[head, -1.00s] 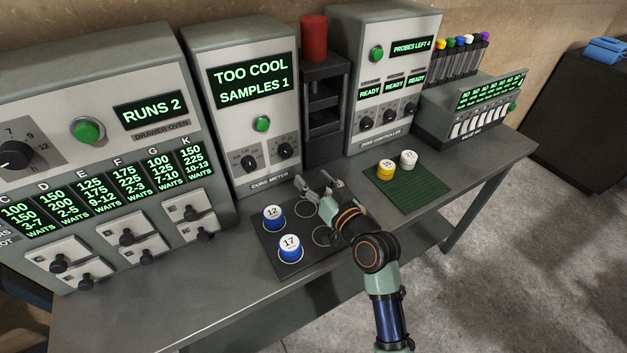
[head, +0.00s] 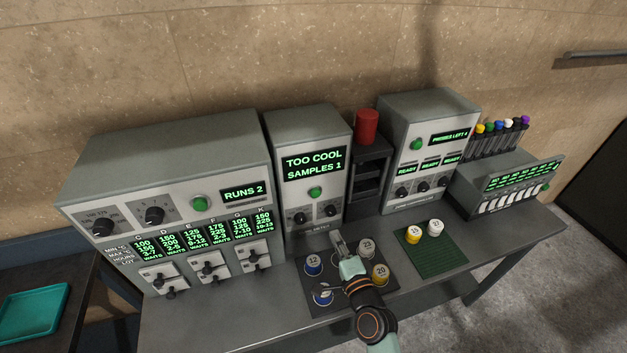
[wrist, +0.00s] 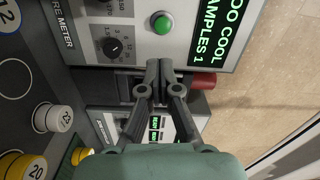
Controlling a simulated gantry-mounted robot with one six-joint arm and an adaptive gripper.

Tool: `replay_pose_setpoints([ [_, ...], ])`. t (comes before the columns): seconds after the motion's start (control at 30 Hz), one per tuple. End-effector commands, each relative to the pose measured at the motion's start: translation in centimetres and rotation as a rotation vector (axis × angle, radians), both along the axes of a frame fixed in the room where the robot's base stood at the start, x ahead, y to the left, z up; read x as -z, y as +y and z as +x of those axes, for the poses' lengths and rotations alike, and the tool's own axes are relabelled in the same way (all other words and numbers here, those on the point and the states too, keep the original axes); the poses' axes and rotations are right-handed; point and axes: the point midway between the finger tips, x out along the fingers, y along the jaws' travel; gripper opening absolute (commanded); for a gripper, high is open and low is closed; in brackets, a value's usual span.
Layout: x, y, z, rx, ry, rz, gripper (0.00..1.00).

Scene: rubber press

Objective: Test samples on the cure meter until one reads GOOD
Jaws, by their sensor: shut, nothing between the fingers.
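The cure meter (head: 313,160) reads TOO COOL, SAMPLES 1. Its green button (head: 315,193) also shows in the wrist view (wrist: 162,22). My gripper (head: 335,237) is shut and empty, in front of the cure meter and above the back of the dark sample tray (head: 306,246). In the wrist view, my fingertips (wrist: 166,64) lie below the button and do not visibly touch it. The tray holds blue sample 12 (head: 313,264), white sample 23 (head: 366,248) and yellow sample 20 (head: 380,274). Another piece (head: 322,296) at the front left is hard to read. My arm hides the middle.
A green mat (head: 437,256) to the right holds yellow sample 15 (head: 414,233) and a white one (head: 436,228). The drawer oven (head: 180,200) on the left reads RUNS 2. The zone controller (head: 425,150) and a rack (head: 372,165) topped by a red cylinder (head: 366,127) stand right.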

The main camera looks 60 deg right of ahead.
Motion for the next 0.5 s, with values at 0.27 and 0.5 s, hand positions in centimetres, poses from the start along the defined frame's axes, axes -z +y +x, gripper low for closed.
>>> replay_pose_setpoints([
  [0.27, -0.53, 0.47, -0.4, 0.017, -0.074, 0.086, 0.0],
  [0.5, -0.52, 0.36, -0.31, 0.017, -0.073, 0.083, 0.0],
])
